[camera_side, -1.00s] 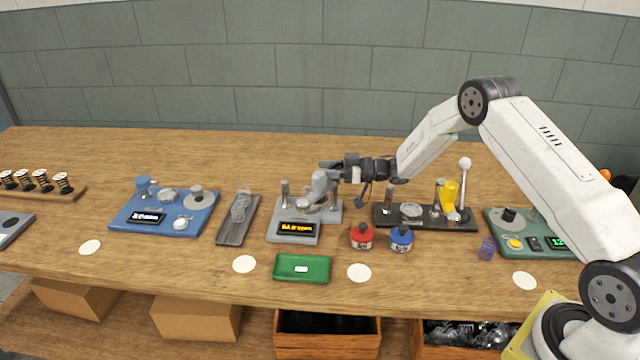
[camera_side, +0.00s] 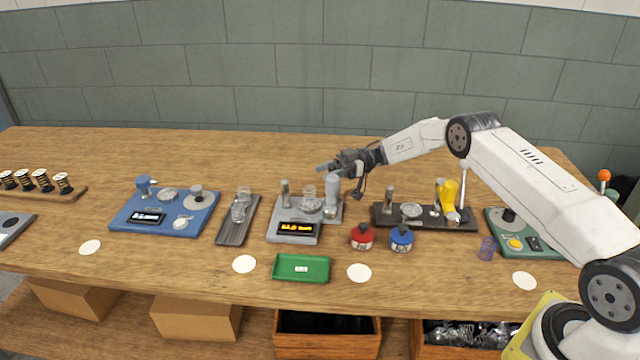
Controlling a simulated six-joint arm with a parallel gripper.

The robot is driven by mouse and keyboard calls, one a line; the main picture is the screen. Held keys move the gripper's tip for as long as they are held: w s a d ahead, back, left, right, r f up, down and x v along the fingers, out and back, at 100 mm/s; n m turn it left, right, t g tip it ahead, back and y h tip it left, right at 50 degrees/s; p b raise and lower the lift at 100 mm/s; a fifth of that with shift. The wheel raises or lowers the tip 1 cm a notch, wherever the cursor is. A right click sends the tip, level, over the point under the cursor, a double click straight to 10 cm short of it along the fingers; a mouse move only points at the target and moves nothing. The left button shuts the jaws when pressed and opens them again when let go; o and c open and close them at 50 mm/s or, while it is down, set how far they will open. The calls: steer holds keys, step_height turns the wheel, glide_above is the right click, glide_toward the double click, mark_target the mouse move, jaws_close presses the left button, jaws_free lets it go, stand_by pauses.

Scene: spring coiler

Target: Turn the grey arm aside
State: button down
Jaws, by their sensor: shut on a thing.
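The grey station (camera_side: 282,233) stands mid-table, with a lit orange display on its front. Its grey arm (camera_side: 333,191) is at the station's right rear and points away from the middle, so the round seat (camera_side: 310,206) and a clear, pale piece on it are uncovered. My gripper (camera_side: 328,168) reaches in from the right at the top of the grey arm and is shut on it. The fingertips are small and dark here, so the exact contact is hard to see.
A black station (camera_side: 459,225) with a yellow part is to the right. Red (camera_side: 361,237) and blue (camera_side: 401,239) bottles stand in front. A green tray (camera_side: 284,276) is nearer the edge. A dark grey tray (camera_side: 232,233) and blue station (camera_side: 187,228) are left.

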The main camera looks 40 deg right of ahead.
steer(key=shift+a, duration=0.1)
stand_by(0.4)
steer(key=c, duration=0.5)
jaws_free()
steer(key=shift+c, duration=0.2)
steer(key=shift+s+d, duration=0.25)
steer(key=shift+d, duration=1.05)
steer(key=shift+s+d, duration=0.2)
steer(key=shift+d, duration=1.1)
steer(key=shift+s+d, duration=0.25)
steer(key=shift+d, duration=1.05)
